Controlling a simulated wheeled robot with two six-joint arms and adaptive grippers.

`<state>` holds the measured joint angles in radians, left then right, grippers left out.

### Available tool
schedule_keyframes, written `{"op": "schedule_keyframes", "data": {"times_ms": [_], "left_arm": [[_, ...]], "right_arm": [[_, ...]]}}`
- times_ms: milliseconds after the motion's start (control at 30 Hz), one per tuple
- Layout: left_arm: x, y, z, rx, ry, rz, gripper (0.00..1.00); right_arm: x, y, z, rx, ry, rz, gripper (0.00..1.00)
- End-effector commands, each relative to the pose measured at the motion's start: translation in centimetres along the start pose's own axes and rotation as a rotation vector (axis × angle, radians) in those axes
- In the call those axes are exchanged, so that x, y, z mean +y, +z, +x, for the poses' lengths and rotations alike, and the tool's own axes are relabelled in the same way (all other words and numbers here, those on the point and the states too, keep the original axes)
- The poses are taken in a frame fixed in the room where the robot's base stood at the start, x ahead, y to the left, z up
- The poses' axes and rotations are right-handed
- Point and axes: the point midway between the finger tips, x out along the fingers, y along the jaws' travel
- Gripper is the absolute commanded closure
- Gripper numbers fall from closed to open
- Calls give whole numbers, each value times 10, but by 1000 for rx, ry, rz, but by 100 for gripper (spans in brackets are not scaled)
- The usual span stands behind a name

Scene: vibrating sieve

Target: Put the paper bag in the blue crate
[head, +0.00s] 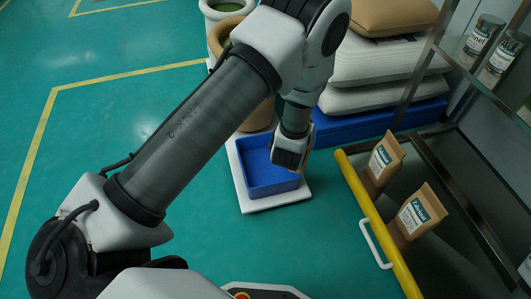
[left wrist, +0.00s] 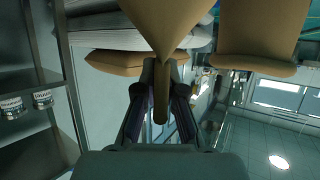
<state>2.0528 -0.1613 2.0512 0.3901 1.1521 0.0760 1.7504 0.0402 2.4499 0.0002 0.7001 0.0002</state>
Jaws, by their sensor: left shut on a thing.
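The blue crate (head: 268,182) stands on a low white platform on the floor, in the middle of the head view. My left arm reaches over it from the left, and my left gripper (head: 290,160) hangs over the crate's right part. In the left wrist view my left gripper (left wrist: 162,85) is shut on the top edge of a brown paper bag (left wrist: 166,28), whose body fills the top centre. In the head view the held bag is hidden behind my wrist. My right gripper is in neither view.
Two labelled paper bags (head: 382,163) (head: 416,216) stand right of the crate, behind a yellow bar (head: 372,220) with a white handle. Stacked sacks (head: 385,60) lie on a blue base (head: 350,124) behind. A metal shelf with cans (head: 482,36) is at right.

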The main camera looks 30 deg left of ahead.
Motion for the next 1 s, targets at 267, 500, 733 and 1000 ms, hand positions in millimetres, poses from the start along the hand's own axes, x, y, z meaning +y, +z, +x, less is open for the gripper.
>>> {"op": "schedule_keyframes", "data": {"times_ms": [267, 500, 733, 1000], "left_arm": [[-63, 33, 40, 2, -304, -128, 100], [-101, 56, 53, 3, -500, -208, 100], [-110, 78, 61, 1, -550, -226, 100], [-110, 125, 81, 2, -549, -227, 100]], "right_arm": [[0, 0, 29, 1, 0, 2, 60], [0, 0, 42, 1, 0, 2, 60], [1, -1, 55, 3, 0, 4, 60], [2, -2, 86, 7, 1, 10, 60]]}}
